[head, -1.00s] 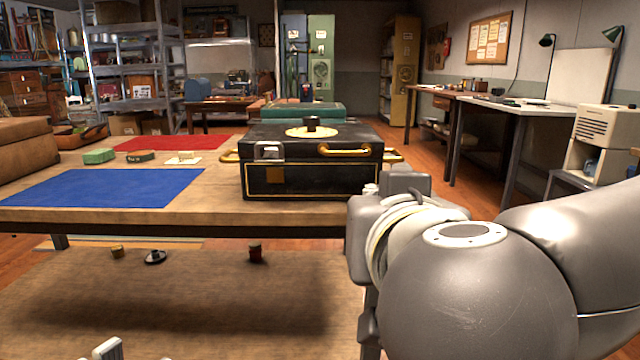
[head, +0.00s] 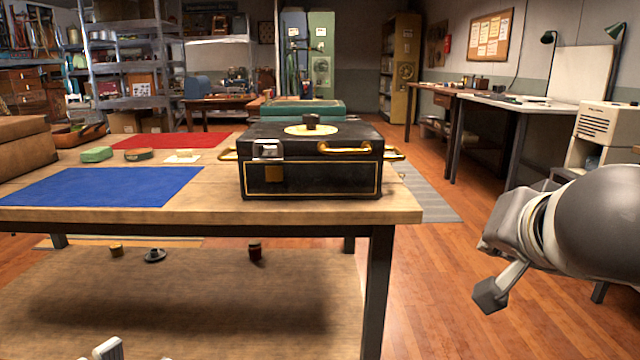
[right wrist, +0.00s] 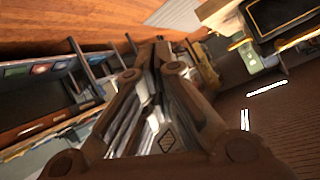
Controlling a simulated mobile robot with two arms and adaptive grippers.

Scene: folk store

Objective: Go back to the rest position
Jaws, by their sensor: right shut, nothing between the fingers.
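My right gripper (head: 490,295) is on the right in the head view, over open floor and clear of the table. In the right wrist view its fingers (right wrist: 152,48) come together with nothing held between them. At the bottom left edge of the head view, a small pale part (head: 108,349) shows, which looks like the tip of my left gripper. The rest of it is cut off, so its opening cannot be told.
A black case (head: 312,175) with gold handles stands on the wooden table (head: 330,212), beside a blue mat (head: 100,187) and a red mat (head: 180,140). Small items lie on the lower shelf (head: 190,300). Floor right of the table is free; a white-topped bench (head: 505,101) stands beyond.

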